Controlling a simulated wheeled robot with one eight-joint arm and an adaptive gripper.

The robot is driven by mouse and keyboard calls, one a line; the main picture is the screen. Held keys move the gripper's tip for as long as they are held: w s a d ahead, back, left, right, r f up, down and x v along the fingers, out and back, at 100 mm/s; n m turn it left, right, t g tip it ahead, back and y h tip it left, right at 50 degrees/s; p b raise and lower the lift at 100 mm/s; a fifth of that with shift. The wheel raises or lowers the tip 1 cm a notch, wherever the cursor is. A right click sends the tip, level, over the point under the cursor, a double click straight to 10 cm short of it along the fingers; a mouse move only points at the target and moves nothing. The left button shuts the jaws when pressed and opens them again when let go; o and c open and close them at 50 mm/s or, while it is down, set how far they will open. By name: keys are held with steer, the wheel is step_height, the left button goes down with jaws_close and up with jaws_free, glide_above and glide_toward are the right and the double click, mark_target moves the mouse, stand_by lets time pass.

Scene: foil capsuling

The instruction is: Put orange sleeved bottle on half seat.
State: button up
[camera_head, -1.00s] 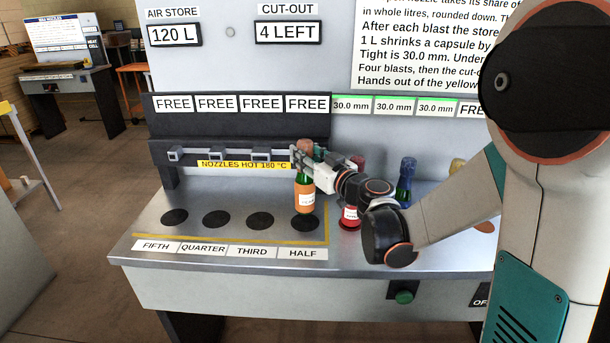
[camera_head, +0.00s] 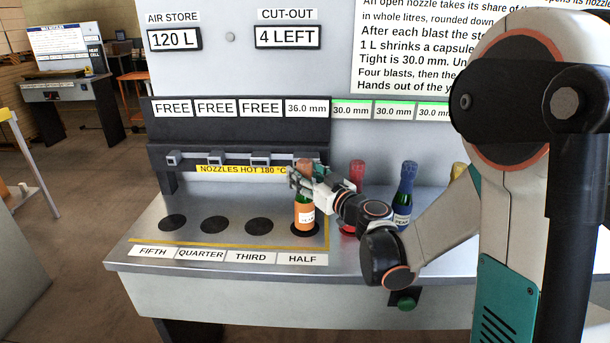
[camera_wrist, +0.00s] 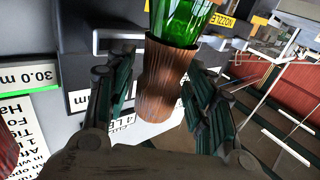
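The orange sleeved bottle (camera_head: 304,215) is green glass with an orange label and a brown capsule on its neck. It stands upright on the half seat (camera_head: 318,230), a black disc behind the HALF label (camera_head: 302,259), and covers most of it. My gripper (camera_head: 297,181) is at the bottle's neck. In the wrist view my gripper (camera_wrist: 160,100) has its fingers spread either side of the brown capsule (camera_wrist: 165,75), with a visible gap on the left. Contact on the right is hard to tell. The green glass (camera_wrist: 180,22) shows beyond the capsule.
The fifth (camera_head: 173,222), quarter (camera_head: 214,224) and third (camera_head: 258,226) seats are empty. A nozzle rail (camera_head: 235,158) runs behind them. A red-capped bottle (camera_head: 357,170) and a blue bottle (camera_head: 404,195) stand close on the right, partly behind my arm. The display above half (camera_head: 306,108) reads 36.0 mm.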

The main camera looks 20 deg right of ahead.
steer(key=shift+r, duration=0.1)
steer(key=shift+s+r, duration=0.15)
steer(key=p+v, duration=0.2)
steer(key=v, duration=0.9)
steer(key=shift+s+d, duration=0.2)
steer(key=shift+s, duration=0.15)
